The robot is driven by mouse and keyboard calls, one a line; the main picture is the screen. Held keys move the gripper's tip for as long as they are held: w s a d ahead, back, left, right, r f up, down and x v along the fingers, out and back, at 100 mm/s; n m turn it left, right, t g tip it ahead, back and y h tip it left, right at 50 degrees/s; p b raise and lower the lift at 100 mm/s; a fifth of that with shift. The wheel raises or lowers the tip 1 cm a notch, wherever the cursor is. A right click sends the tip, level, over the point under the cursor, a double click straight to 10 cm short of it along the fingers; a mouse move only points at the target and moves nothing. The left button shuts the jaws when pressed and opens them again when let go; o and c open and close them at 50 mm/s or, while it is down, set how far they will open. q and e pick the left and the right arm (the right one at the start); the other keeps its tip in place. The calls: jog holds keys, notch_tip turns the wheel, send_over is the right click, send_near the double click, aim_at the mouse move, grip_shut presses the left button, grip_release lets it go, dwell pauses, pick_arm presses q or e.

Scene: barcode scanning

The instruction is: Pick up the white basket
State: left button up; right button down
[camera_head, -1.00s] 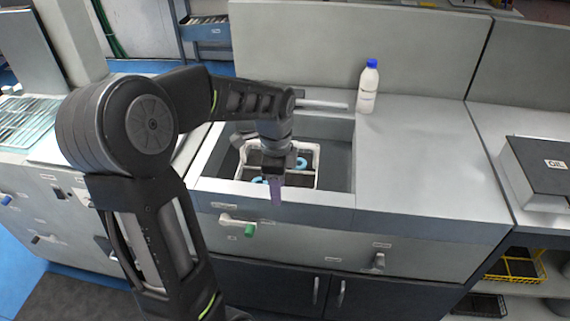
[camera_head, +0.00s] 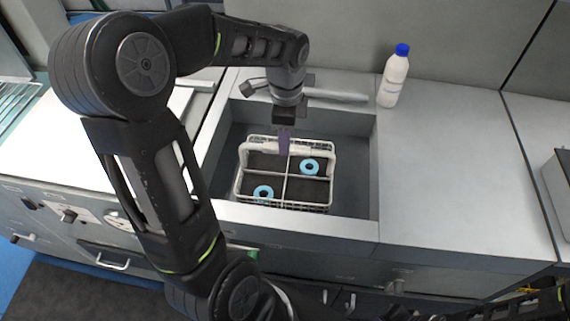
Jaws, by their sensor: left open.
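The white basket (camera_head: 237,186) sits in the recessed sink (camera_head: 355,180) of the grey counter. It is a wire basket with dark compartments split by white dividers. One light blue ring (camera_head: 309,166) lies in its far right compartment and another (camera_head: 263,192) in its near left one. My left gripper (camera_head: 284,145) is open and points down at the middle of the basket's far side. Its purple fingers overlap the basket's rim and divider in the picture. I cannot tell whether they touch it. My right gripper is not in view.
A white bottle with a blue cap (camera_head: 393,78) stands on the counter right of the sink, near the back panel. A faucet (camera_head: 335,95) lies along the sink's far edge.

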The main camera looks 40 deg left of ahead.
pick_arm(q)
jog(key=shift+s, duration=0.15)
jog(key=shift+f, duration=1.3)
jog(key=shift+f+p, duration=0.7)
jog(key=shift+f, duration=1.9)
jog(key=shift+f, duration=0.25)
jog(key=shift+c, duration=0.3)
grip_shut()
